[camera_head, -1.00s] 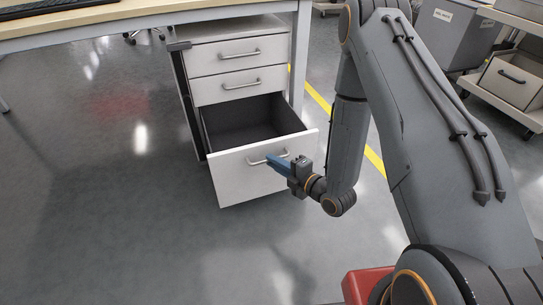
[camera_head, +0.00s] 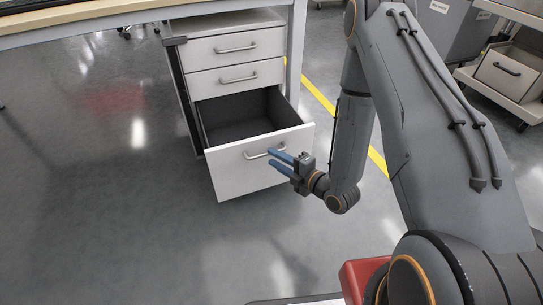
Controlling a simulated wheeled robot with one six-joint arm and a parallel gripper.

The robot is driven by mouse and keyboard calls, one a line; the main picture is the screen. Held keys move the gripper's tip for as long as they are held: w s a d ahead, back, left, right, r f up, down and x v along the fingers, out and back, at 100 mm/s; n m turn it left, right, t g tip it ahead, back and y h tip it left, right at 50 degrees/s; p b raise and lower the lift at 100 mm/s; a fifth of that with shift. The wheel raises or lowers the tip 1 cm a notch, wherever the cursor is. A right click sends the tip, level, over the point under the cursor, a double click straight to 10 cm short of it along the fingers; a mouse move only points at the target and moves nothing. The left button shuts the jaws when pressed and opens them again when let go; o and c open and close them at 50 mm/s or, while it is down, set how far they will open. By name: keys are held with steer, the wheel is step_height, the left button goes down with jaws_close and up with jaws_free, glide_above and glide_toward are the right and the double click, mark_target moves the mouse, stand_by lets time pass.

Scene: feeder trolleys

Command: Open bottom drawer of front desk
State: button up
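The bottom drawer (camera_head: 238,183) of the white cabinet (camera_head: 183,105) under the desk (camera_head: 130,13) is pulled far out, and its dark empty inside shows. Its bar handle (camera_head: 258,155) is on the front panel. My gripper (camera_head: 271,157) is at the right part of this handle, with its two blue fingers apart. I cannot tell whether the fingertips touch the handle or stand just in front of it. The two upper drawers (camera_head: 236,47) (camera_head: 238,79) are shut.
A yellow floor line (camera_head: 320,95) runs behind my arm. Trolleys with a grey bin (camera_head: 450,28) and a drawer box (camera_head: 507,72) stand at the right. The grey floor (camera_head: 110,220) left of and in front of the drawer is clear.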

steer(key=p+v, duration=0.1)
steer(key=v, duration=0.4)
steer(key=shift+s+d, duration=0.1)
steer(key=shift+s, duration=0.15)
